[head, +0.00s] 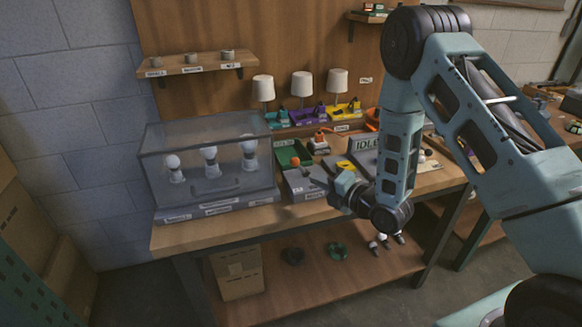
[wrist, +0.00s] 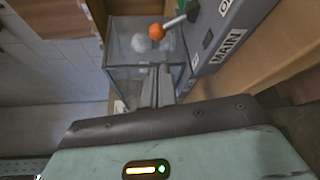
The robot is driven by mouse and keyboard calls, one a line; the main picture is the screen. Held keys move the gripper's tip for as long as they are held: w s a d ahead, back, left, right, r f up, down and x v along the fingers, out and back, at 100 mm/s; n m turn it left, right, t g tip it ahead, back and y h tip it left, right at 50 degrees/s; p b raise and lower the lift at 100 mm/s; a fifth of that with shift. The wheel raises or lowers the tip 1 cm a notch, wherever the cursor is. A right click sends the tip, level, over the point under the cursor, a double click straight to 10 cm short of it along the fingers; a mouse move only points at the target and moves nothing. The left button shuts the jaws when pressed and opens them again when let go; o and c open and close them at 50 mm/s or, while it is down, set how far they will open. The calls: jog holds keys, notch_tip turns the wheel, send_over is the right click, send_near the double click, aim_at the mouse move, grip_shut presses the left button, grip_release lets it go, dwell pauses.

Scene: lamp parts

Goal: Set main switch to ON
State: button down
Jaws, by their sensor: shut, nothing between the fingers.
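The main switch is a grey box (wrist: 225,32) with a "MAIN" label in the wrist view. A second label beginning with "O" is cut off at the top edge. Its lever ends in an orange ball knob (wrist: 156,31) and sticks out from the box's side. In the head view the grey box (head: 296,186) stands at the bench's front edge, with the orange knob (head: 295,161) above it. My gripper (head: 318,181) is beside the box on its right in that view. In the wrist view my gripper's fingers (wrist: 160,70) are shut and empty, apart from the knob.
A clear case (head: 205,170) with several bulbs stands left of the switch box.

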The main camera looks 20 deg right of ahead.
aim_at(300, 168)
jog(key=p+x, duration=0.3)
jog(key=x, duration=0.7)
jog(key=shift+w+f+b, duration=0.1)
jog(key=shift+b, duration=0.25)
jog(key=shift+d, duration=0.1)
